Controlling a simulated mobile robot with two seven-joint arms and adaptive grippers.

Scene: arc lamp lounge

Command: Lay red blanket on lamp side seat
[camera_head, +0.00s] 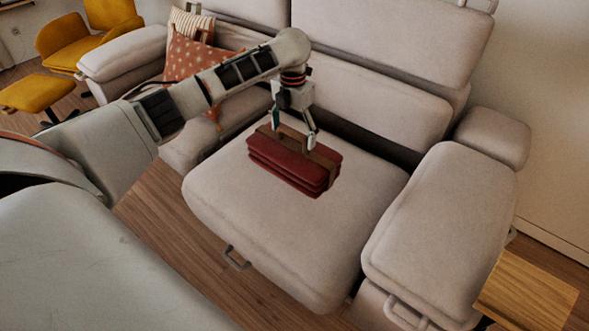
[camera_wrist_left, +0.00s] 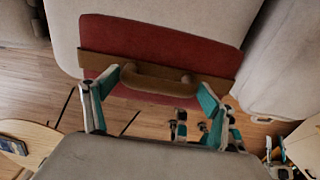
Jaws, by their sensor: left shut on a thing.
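The red blanket (camera_head: 285,172) is a folded dark red stack with a brown strap and handle. In the head view it is over the pale sofa seat cushion (camera_head: 300,245), beside the right armrest. I cannot tell whether it touches the cushion. My left gripper (camera_head: 293,143) is above it, shut on the blanket's handle. In the left wrist view, the fingers of my left gripper (camera_wrist_left: 157,88) are at either end of the tan handle (camera_wrist_left: 150,80), with the red blanket (camera_wrist_left: 160,45) beyond. No lamp is visible. My right gripper seems to show partly at the lower right (camera_wrist_left: 276,155), its jaws unclear.
The right armrest (camera_head: 440,225) and sofa backrest (camera_head: 375,95) border the seat. A patterned orange cushion (camera_head: 190,60) lies on the left part of the sofa. A small wooden table (camera_head: 525,295) stands at the lower right. A yellow armchair (camera_head: 75,40) is far left.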

